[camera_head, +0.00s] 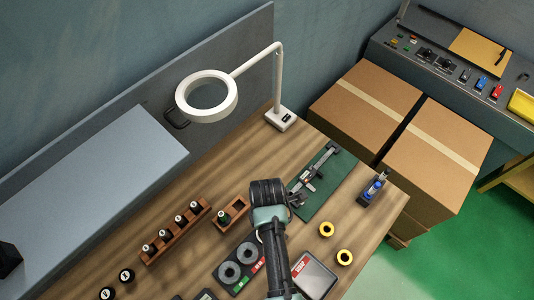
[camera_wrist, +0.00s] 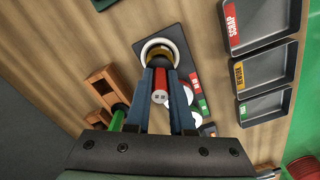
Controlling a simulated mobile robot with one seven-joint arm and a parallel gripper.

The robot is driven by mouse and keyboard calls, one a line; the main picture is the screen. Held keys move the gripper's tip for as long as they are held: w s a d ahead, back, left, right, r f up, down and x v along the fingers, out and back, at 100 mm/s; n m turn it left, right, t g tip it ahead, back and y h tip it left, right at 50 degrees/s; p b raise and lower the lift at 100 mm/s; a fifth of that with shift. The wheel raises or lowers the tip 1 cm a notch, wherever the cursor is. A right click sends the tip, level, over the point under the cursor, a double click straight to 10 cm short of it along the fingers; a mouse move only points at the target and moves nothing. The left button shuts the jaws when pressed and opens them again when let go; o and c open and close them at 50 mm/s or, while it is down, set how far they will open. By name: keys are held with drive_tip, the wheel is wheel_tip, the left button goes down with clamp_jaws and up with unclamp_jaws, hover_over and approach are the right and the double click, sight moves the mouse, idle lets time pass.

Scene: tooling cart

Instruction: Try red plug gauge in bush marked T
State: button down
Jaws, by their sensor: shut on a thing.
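My gripper (camera_wrist: 160,72) has its two blue-grey fingers closed around the red plug gauge (camera_wrist: 160,97), whose pale marked end faces the wrist camera. The far end of the gauge is largely hidden by the fingers. Beyond the fingertips is a pale ring with a brass-coloured inside (camera_wrist: 146,50), on a dark plate (camera_wrist: 172,33). I cannot tell whether the gauge is above or inside it. Other pale rings on that plate are partly hidden by a finger; in the head view two grey rings (camera_head: 229,272) show. No letter T is legible. In the head view my arm hides the fingers.
A small wooden holder (camera_wrist: 101,76) with a green gauge (camera_wrist: 118,117) stands close by my left finger. Labelled trays (camera_wrist: 262,66) lie right.

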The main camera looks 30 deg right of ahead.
drive_tip(key=shift+f+b, duration=0.8)
drive_tip(key=shift+f, duration=0.35)
idle(1.9)
drive_tip(key=shift+r+p, duration=1.6)
drive_tip(key=shift+p, duration=0.2)
idle(1.1)
wheel_tip(320, 180, up, 5)
drive_tip(key=p, duration=0.4)
drive_tip(key=shift+p, duration=0.3)
drive_tip(key=shift+f, duration=0.1)
